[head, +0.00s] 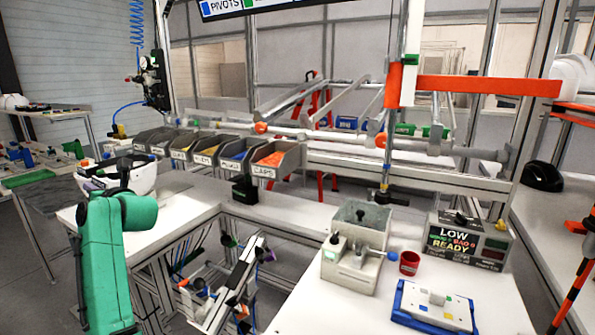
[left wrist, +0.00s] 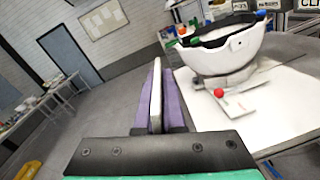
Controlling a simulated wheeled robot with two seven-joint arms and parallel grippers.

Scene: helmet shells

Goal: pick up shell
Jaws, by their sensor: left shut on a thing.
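A white helmet shell (head: 143,178) with a dark rim sits at the left end of the white table, partly hidden by my left gripper and arm. In the left wrist view the shell (left wrist: 232,55) rests on a pale stand (left wrist: 228,78), right of the fingers and apart from them. My left gripper (head: 122,165) is in front of the shell in the head view. In the left wrist view its purple-padded fingers (left wrist: 158,95) are shut on a thin pale piece (left wrist: 156,95), seen edge-on; I cannot tell what it is.
Labelled bins (head: 235,155) line the table's back edge. A grey fixture (head: 350,265), a red cup (head: 409,263), a blue-and-white tray (head: 408,322) and a display box (head: 468,240) stand on the right bench. A red ball (left wrist: 219,92) is near the stand.

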